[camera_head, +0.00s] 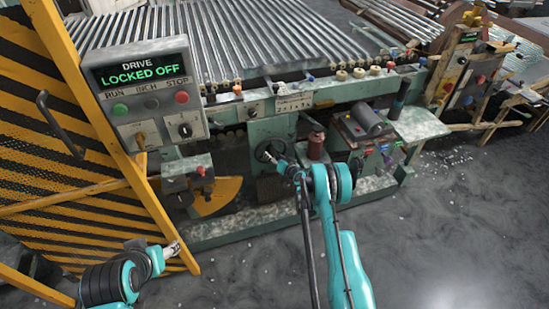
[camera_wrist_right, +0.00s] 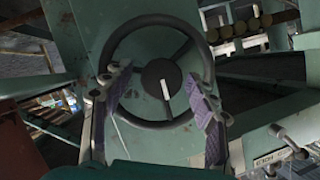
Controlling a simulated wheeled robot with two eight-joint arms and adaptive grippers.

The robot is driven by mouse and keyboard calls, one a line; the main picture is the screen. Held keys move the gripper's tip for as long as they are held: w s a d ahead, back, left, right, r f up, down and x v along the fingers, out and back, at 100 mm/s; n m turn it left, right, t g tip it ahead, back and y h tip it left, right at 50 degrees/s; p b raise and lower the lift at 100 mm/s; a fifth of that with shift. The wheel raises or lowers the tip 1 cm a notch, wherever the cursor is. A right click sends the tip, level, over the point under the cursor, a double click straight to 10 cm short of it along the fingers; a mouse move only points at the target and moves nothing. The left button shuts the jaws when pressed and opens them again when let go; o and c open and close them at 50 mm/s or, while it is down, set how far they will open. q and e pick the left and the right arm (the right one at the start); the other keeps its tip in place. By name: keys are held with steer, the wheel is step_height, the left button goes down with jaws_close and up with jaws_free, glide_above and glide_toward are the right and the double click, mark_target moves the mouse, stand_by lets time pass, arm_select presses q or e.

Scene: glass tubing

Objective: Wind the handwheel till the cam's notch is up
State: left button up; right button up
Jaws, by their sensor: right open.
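The handwheel (camera_head: 268,151) is a dark ring on the green machine's front. In the right wrist view the handwheel (camera_wrist_right: 160,20) fills the middle, its dark hub carrying a white upright mark. My right gripper (camera_head: 277,160) is at the wheel, open. In the wrist view its pads (camera_wrist_right: 158,92) stand either side of the hub, overlapping the rim's left and right sides; contact is unclear. An orange curved plate (camera_head: 218,197) shows low on the machine; I cannot tell whether it is the cam, and I make out no notch. My left gripper (camera_head: 173,248) is away at lower left.
The control box (camera_head: 147,90) reads "DRIVE LOCKED OFF". A yellow-and-black striped guard (camera_head: 45,140) with a handle stands at left, near my left arm. A dark red spool (camera_head: 315,147) is right of the wheel. Grey floor (camera_head: 450,230) is open at right.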

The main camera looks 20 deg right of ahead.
steer(key=v, duration=0.7)
steer(key=shift+s, duration=0.25)
stand_by(0.6)
steer(key=s+a+r+n+g, duration=0.1)
steer(key=a+r, duration=0.1)
steer(key=r, duration=0.5)
steer(key=s+a+r+g, duration=0.1)
steer(key=s+a+r, duration=0.1)
steer(key=r, duration=0.6)
steer(key=s+a+r+n+g, duration=0.15)
steer(key=s+a+r, duration=0.25)
steer(key=s+r, duration=0.55)
steer(key=s+r+g+h, duration=0.2)
steer(key=s+g+h, duration=0.1)
steer(key=s, duration=2.5)
steer(key=shift+n, duration=0.45)
